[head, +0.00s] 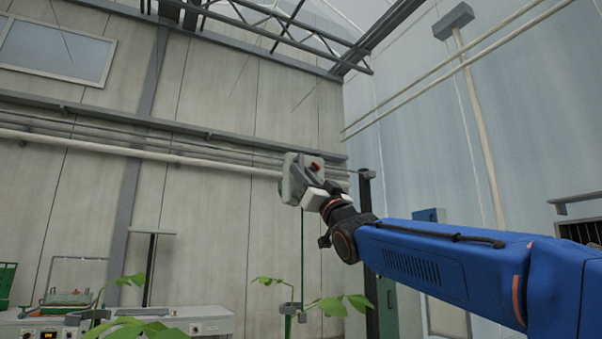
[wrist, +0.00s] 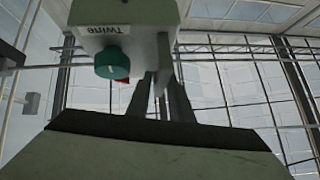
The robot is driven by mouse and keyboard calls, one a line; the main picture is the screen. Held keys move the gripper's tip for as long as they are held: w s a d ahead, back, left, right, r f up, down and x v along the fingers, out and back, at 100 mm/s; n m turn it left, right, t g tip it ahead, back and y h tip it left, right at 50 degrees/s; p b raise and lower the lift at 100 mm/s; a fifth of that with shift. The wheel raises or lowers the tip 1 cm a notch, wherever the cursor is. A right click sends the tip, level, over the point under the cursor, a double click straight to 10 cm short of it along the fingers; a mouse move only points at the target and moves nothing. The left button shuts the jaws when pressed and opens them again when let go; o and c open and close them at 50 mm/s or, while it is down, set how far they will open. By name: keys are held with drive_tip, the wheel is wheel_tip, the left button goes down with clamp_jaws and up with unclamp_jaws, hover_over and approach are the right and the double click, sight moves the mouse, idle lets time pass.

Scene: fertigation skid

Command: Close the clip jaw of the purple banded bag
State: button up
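No purple banded bag and no clip jaw can be made out in either view. My gripper (wrist: 162,88) shows in the wrist view as two grey fingers reaching up to a pale box (wrist: 115,18) labelled "Twine". The box has a teal knob and a red part partly behind it. In the head view the box (head: 293,178), with a red part on top, is at the end of my raised arm and hides my fingertips. A pale part of the box shows between the fingers. I cannot tell whether they grip it.
Green leafy plants (head: 140,328) stand low in front, with a thin green upright (head: 302,250) below the box. A bench with equipment (head: 55,325) is at lower left. Pipes (head: 130,152) run along the panelled wall. A blue cabinet (head: 430,216) stands behind my arm.

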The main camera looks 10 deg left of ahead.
drive_tip(key=shift+w+a+r, duration=0.25)
drive_tip(key=shift+a+r, duration=0.05)
drive_tip(key=shift+r, duration=0.15)
clamp_jaws()
drive_tip(key=shift+s+a, duration=0.35)
drive_tip(key=shift+a, duration=0.2)
drive_tip(key=shift+s+a, duration=0.35)
drive_tip(key=shift+a, duration=0.2)
unclamp_jaws()
drive_tip(key=shift+d, duration=0.1)
drive_tip(key=shift+f, duration=0.1)
drive_tip(key=v, duration=1.7)
drive_tip(key=shift+f, duration=0.2)
